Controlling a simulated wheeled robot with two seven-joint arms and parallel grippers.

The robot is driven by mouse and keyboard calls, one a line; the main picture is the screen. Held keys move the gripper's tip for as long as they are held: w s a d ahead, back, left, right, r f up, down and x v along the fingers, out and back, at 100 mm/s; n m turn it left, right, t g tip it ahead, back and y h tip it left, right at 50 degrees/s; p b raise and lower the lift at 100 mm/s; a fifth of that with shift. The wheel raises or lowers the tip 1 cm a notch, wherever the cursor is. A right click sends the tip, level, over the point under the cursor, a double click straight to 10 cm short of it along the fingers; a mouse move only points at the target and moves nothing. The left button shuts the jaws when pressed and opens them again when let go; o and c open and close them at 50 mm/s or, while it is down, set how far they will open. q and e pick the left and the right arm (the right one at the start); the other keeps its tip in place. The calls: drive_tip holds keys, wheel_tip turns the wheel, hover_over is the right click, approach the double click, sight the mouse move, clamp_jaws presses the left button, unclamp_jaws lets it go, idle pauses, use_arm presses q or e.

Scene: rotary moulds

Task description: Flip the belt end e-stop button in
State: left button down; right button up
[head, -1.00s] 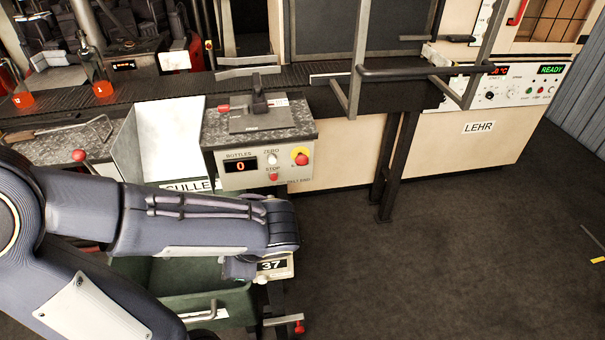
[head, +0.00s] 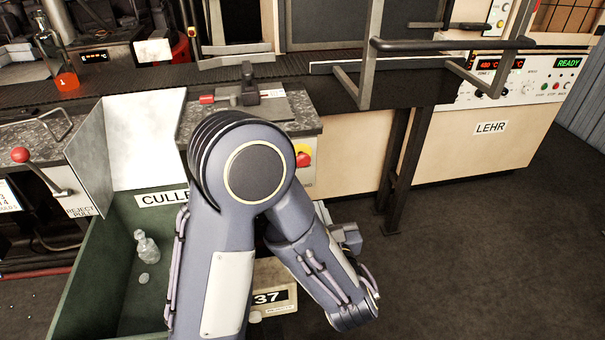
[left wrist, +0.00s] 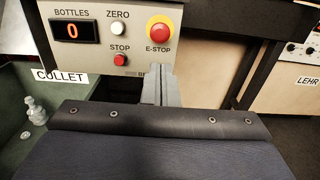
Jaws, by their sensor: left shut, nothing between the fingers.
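The e-stop button (left wrist: 159,29) is a red mushroom cap on a yellow collar, at the right of a white control panel (left wrist: 100,80). In the head view the e-stop (head: 303,159) shows just right of my left arm, which hides most of the panel. My left gripper (left wrist: 160,80) is shut and empty. Its grey fingers point toward the panel and appear just below the e-stop in the left wrist view, apart from the cap as far as I can tell. In the head view the grey gripper (head: 347,236) is low and right of the e-stop. My right gripper is not in view.
The panel also carries a bottle counter reading 0 (left wrist: 73,32), a white ZERO button (left wrist: 117,29) and a red STOP button (left wrist: 120,60). A green cullet bin (head: 115,285) stands at the left. The lehr (head: 470,145) is at the right. The floor at the right is clear.

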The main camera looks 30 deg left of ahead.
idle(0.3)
use_arm(q)
drive_tip(key=shift+w+a+f, duration=0.1)
drive_tip(key=x, duration=1.4)
